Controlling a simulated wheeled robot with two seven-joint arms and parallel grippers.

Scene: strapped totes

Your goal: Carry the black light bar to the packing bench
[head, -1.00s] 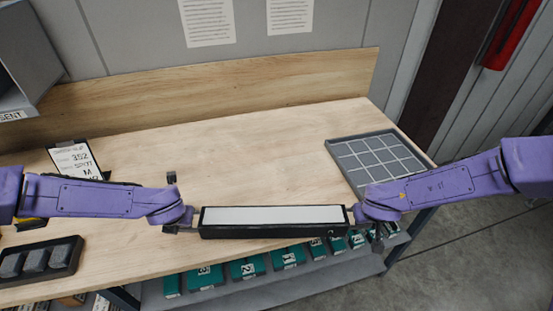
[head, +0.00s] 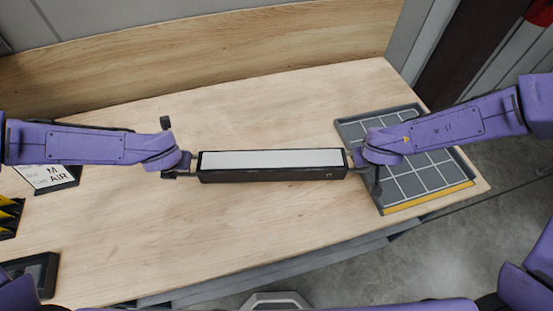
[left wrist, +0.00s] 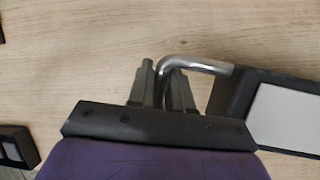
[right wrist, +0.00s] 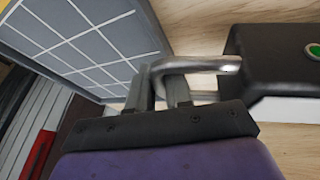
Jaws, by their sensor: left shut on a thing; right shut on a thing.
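The black light bar (head: 270,174), with a white panel on its top, lies level between my two grippers over the wooden packing bench (head: 240,115). My left gripper (head: 185,163) is shut on the metal handle at the bar's left end; the handle (left wrist: 195,66) shows between the fingers in the left wrist view. My right gripper (head: 355,162) is shut on the handle at the right end, also seen in the right wrist view (right wrist: 190,66). A green button (right wrist: 314,51) shows on the bar there. I cannot tell whether the bar touches the bench top.
A grey gridded tray (head: 425,177) with a yellow edge lies at the bench's right end, under my right arm. A label stand (head: 50,177) and a dark tray (head: 38,270) are on the left. The middle of the bench is clear.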

